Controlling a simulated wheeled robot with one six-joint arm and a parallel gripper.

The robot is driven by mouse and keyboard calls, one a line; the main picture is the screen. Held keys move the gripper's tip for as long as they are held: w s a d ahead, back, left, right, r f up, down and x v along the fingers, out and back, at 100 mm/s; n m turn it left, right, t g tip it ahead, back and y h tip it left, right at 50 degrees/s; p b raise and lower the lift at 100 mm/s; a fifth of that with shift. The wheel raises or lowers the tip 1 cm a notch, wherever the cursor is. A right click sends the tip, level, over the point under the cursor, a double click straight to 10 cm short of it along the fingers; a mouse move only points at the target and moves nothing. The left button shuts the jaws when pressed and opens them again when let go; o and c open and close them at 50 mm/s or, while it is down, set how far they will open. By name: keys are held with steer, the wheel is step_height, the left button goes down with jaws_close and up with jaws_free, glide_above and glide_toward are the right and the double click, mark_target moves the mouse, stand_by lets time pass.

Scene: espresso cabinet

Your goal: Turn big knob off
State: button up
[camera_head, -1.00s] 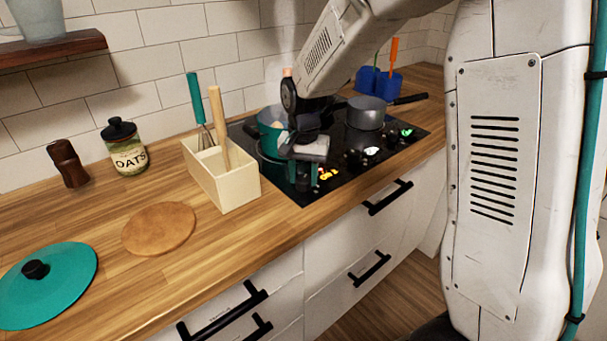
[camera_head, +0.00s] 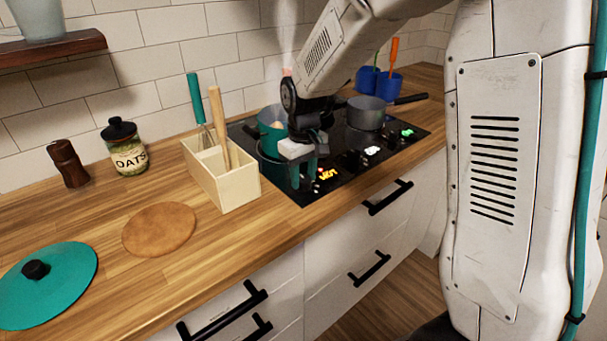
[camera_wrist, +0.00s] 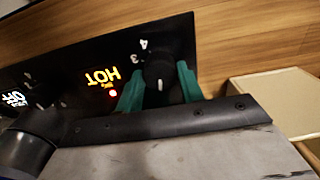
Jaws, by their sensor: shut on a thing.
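The black knob (camera_wrist: 158,72) shows in the wrist view, at the edge of the cooktop, with a white pointer line and the numerals 3 and 4 beside it. My gripper (camera_wrist: 160,84) has its teal fingers on either side of the knob and is shut on it. In the head view my gripper (camera_head: 303,180) reaches down to the front left of the black cooktop (camera_head: 285,189), and the fingers hide the knob there. A lit HOT sign (camera_wrist: 103,79) with a red dot is beside the knob; an OFF sign (camera_wrist: 13,99) glows farther left.
A teal pot (camera_head: 268,128) stands behind my gripper, with steam above. A grey saucepan (camera_head: 366,113) stands at the back right. A wooden utensil holder (camera_head: 235,190) is close on the left. The front counter is clear beside a round board (camera_head: 158,228) and teal lid (camera_head: 60,285).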

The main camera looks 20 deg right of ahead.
mark_target(303, 178)
steer(key=shift+w+n, duration=0.1)
steer(key=shift+n, duration=1)
steer(key=o, duration=1)
steer(key=shift+a, duration=0.1)
steer(key=shift+r, duration=0.1)
steer(key=shift+r, duration=3.85)
